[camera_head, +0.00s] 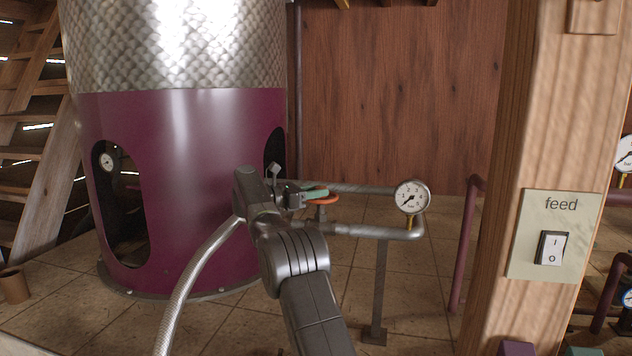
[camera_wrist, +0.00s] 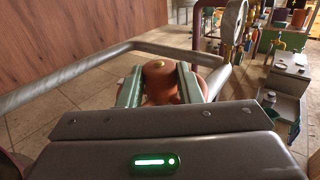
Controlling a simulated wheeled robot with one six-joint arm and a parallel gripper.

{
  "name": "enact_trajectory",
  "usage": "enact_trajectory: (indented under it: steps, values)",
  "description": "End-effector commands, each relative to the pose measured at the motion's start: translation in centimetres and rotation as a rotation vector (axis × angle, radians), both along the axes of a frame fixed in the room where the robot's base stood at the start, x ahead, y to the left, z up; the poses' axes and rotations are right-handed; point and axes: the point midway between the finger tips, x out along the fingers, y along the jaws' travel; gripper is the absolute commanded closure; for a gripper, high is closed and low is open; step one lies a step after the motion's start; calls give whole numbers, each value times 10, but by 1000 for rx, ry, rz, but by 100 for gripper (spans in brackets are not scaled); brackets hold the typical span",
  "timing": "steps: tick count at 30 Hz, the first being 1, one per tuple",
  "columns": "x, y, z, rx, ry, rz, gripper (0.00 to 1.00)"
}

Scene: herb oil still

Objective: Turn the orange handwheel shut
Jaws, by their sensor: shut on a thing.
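The orange handwheel (camera_head: 329,198) shows in the head view as an orange rim on the grey pipe, left of a round gauge. My gripper (camera_head: 312,193) reaches it from the left and covers much of it. In the wrist view the handwheel (camera_wrist: 160,88) is a dull orange, domed shape with a small yellowish centre. The two green fingers of my gripper (camera_wrist: 160,72) lie on either side of its middle, shut on it. The lower part of the handwheel is hidden behind the gripper body.
Grey pipework (camera_head: 380,233) runs around the handwheel to a pressure gauge (camera_head: 411,197). A large maroon and metal still (camera_head: 190,180) stands behind my arm on the left. A wooden post (camera_head: 535,120) with a feed switch (camera_head: 551,248) is at right. Tiled floor is open below the pipe.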

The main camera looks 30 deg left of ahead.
Motion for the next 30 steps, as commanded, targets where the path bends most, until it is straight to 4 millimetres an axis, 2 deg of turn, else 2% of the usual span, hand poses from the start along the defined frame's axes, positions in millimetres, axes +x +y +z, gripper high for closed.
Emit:
enact_trajectory:
  steps: [1,20,21,23,24,30]
  values:
    - [1,1,5,-1,-3,-10,91]
    - [0,0,1,1,-4,-46,91]
    - [0,0,1,1,-4,-46,63]
    - [0,0,1,0,-3,-46,51]
    - [0,0,1,0,-3,-47,47]
    - [0,0,0,0,-1,-47,47]
